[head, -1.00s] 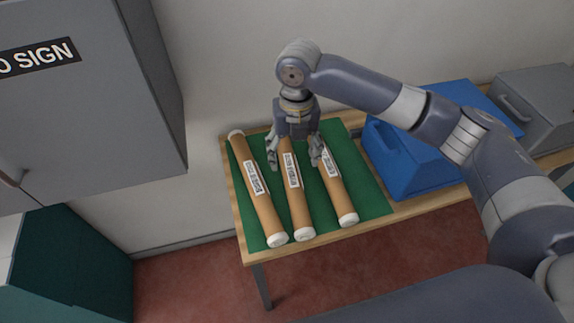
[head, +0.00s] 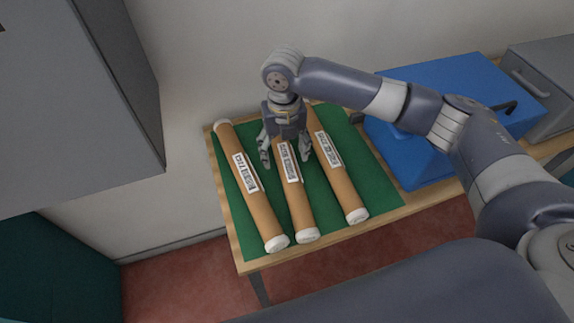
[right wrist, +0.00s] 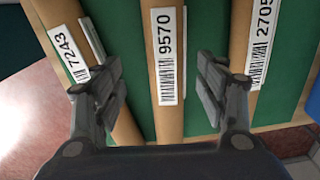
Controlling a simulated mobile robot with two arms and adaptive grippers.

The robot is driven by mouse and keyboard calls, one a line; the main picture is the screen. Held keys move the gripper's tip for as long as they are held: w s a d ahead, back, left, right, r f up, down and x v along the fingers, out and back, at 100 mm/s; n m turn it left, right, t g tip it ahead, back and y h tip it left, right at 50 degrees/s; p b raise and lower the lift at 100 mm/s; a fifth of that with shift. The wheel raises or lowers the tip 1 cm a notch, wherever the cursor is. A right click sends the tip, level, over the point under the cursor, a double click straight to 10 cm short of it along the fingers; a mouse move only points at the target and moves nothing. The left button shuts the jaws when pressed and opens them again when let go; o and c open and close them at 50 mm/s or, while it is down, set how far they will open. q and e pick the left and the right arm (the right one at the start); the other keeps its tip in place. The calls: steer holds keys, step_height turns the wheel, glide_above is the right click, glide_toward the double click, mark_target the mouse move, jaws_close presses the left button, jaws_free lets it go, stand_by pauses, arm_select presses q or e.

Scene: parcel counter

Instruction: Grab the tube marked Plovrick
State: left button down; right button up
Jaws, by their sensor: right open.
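Three brown cardboard tubes with white end caps and white labels lie side by side on a green mat (head: 372,200): a left tube (head: 260,211), a middle tube (head: 300,205) and a right tube (head: 344,188). The names on the labels are too small to read in the head view. In the right wrist view the middle tube (right wrist: 166,122) shows 9570, with 7243 to its left and 2705 to its right. My right gripper (head: 285,153) is open above the middle tube, fingers on either side; it also shows in the right wrist view (right wrist: 160,88). My left gripper is out of view.
The mat lies on a wooden table (head: 240,250). A blue box (head: 420,160) stands right of the mat, with a grey box (head: 548,75) beyond it. A grey cabinet (head: 70,110) stands at the left. A wall is close behind.

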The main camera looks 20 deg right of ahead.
mark_target(288, 162)
steer(key=f, duration=0.4)
steer(key=f+p, duration=0.1)
steer(key=f, duration=0.1)
steer(key=shift+s+d+f, duration=0.1)
steer(key=shift+d+f, duration=0.1)
steer(key=shift+d, duration=0.15)
steer(key=c, duration=1.4)
